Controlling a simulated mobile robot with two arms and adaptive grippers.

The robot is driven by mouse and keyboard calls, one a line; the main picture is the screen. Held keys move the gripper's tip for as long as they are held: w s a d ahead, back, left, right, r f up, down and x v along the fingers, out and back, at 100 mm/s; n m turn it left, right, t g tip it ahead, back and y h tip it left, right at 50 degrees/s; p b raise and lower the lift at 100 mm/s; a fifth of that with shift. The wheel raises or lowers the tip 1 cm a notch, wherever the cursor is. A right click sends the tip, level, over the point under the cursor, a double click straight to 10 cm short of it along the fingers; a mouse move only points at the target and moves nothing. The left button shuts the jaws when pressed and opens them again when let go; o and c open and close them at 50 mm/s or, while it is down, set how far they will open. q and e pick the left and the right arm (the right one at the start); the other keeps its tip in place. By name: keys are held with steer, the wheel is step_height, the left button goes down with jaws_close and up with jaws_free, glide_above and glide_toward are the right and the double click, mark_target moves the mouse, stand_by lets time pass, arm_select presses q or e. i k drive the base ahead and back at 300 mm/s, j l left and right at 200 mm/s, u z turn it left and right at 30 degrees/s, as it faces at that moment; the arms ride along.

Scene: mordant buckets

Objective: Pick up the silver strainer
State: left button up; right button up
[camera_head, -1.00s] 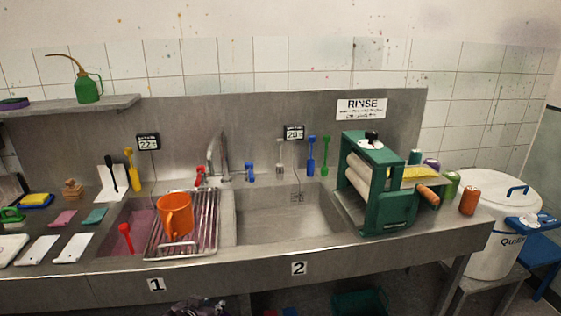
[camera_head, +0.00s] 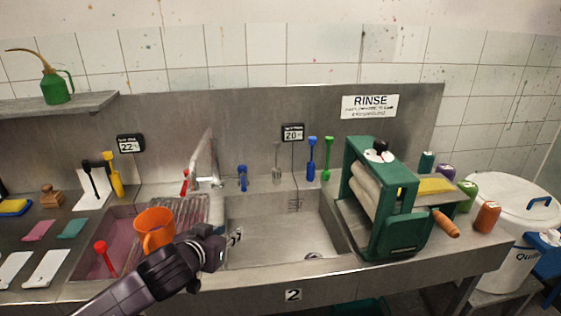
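A silver long-handled tool (camera_head: 277,163), which looks like the silver strainer, stands upright at the back edge behind the right basin, left of the blue tool. It is small, and its head is hard to make out. My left gripper (camera_head: 236,237) reaches in from the lower left, over the front left of the right basin. It is well in front of the silver tool and apart from it. Nothing shows held in it, but its finger gap is too small to read. My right gripper is not in view.
A faucet (camera_head: 207,165) rises at the back. Blue (camera_head: 311,160) and green (camera_head: 327,160) tools stand right of the silver one. A green wringer (camera_head: 400,236) stands right of the empty basin (camera_head: 280,235).

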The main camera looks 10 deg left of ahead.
mark_target(276, 171)
steer(key=i+l, duration=0.1)
steer(key=i, duration=0.6)
steer(key=i+l, duration=0.15)
steer(key=i, duration=0.55)
